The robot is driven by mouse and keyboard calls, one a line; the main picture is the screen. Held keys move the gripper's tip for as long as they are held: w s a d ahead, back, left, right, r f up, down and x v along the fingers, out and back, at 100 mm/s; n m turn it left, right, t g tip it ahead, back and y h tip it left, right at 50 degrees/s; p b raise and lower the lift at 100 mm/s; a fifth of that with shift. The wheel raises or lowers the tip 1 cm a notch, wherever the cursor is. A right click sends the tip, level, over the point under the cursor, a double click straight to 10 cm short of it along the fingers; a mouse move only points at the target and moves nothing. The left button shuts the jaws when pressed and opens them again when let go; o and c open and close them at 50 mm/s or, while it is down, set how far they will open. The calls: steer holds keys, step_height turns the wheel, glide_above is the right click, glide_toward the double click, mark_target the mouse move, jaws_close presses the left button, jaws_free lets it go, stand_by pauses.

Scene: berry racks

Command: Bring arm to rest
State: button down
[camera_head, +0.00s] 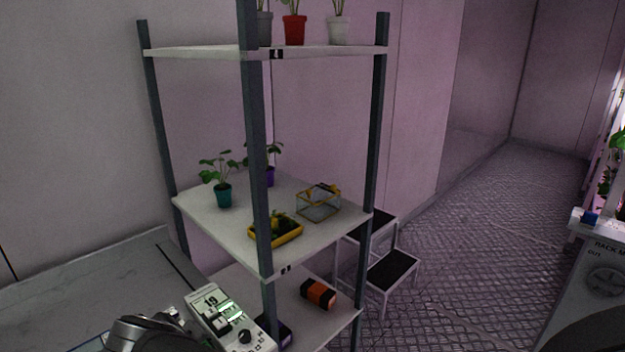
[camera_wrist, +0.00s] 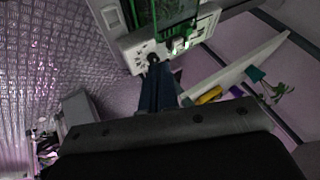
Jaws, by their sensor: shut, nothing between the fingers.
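My gripper (camera_wrist: 155,66) shows in the wrist view as dark blue fingers, closed together with nothing between them. They extend up from the broad dark grey gripper body across the bottom of that view. Their tips overlap the lower edge of a white panel (camera_wrist: 140,57) with a green-lit screen; I cannot tell whether they touch it. In the head view, a rounded grey part that looks like my arm (camera_head: 150,335) shows at the bottom left, beside a white device marked 19 (camera_head: 208,302). The fingers cannot be made out there.
A shelf rack (camera_head: 256,130) stands in front, holding a teal pot (camera_head: 224,196), a yellow tray (camera_head: 277,235) and a glass box (camera_head: 318,204). An orange-black object (camera_head: 318,293) lies on the lower shelf. A step stool (camera_head: 390,271) stands behind. The textured floor at right is open.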

steer(key=d+x, duration=0.1)
steer(key=x, duration=0.7)
steer(key=s+d+f+v, duration=0.1)
steer(key=s+v, duration=0.1)
steer(key=v, duration=1)
steer(key=w+a+r+n+g+h, duration=0.1)
steer(key=w+r+n+h, duration=0.1)
steer(key=w+n, duration=0.5)
steer(key=shift+a+n+g, duration=0.3)
steer(key=shift+a+n, duration=0.05)
steer(key=shift+n, duration=0.05)
steer(key=shift+r, duration=0.1)
stand_by(0.3)
